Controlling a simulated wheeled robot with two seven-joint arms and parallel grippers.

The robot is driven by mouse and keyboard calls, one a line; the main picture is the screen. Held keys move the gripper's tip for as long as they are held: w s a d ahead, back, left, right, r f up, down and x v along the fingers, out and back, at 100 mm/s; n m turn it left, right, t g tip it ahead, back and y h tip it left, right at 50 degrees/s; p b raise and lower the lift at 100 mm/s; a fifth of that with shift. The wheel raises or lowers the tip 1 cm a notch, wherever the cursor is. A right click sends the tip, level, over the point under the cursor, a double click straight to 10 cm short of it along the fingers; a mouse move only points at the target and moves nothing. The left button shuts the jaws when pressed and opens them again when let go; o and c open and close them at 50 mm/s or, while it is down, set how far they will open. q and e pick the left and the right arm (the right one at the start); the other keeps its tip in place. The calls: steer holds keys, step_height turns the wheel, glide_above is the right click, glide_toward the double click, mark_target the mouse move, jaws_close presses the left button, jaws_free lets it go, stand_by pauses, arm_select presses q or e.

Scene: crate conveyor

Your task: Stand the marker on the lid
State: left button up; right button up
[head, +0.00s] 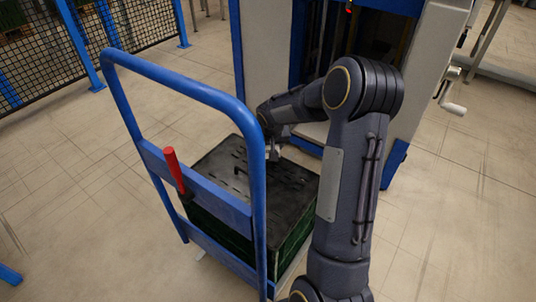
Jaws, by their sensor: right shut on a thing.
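A red upright stick (173,168), which looks like the marker, stands at the blue crossbar of the trolley. The dark, slotted lid (225,168) lies on top of a green crate (296,236) on the trolley. My right gripper (274,154) is at the far edge of the lid, small and partly hidden by my own wrist. It appears to be shut on the lid's edge; the fingertips are hard to make out. My left gripper is not in view.
The blue trolley handle (190,88) rises in front of the crate and partly covers it. A grey and blue machine (265,42) stands close behind the crate. A mesh fence (45,45) is at the upper left.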

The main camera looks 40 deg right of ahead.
steer(key=shift+f+b, duration=0.4)
steer(key=shift+f, duration=1.15)
steer(key=shift+f, duration=0.15)
steer(key=o, duration=1)
steer(key=shift+r, duration=0.35)
steer(key=p+v, duration=0.3)
steer(key=v, duration=0.8)
steer(key=shift+s+a+r+p, duration=0.1)
steer(key=shift+s+r+p, duration=0.2)
steer(key=shift+p, duration=0.1)
